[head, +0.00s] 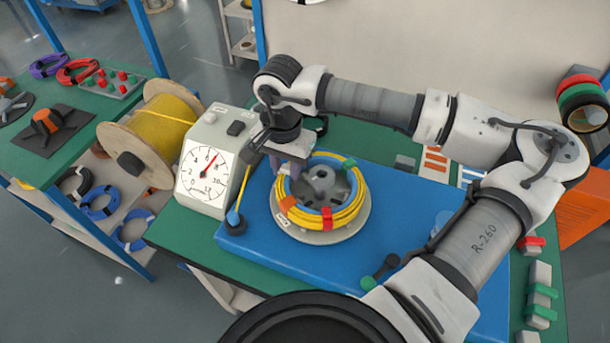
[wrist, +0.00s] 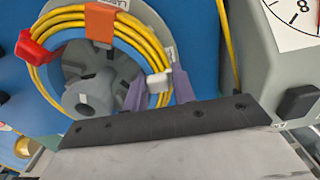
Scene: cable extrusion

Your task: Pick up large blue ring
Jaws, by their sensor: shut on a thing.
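A large blue ring (head: 309,209) shows as a band just inside a yellow cable coil (head: 349,212), around a grey spindle on a round grey plate. The blue band also shows in the wrist view (wrist: 135,50), inside the yellow strands (wrist: 68,19). Orange, red and white clips sit on the coil. My gripper (head: 288,160) is at the coil's back left rim. In the wrist view its purple fingers (wrist: 158,92) straddle the rim near the white clip, one inside and one outside. They are shut on the rim. The fingertips are partly hidden. The coil appears level around the spindle.
A dial gauge box (head: 209,163) stands close to the left of my gripper. A yellow cable spool (head: 160,125) is beyond it.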

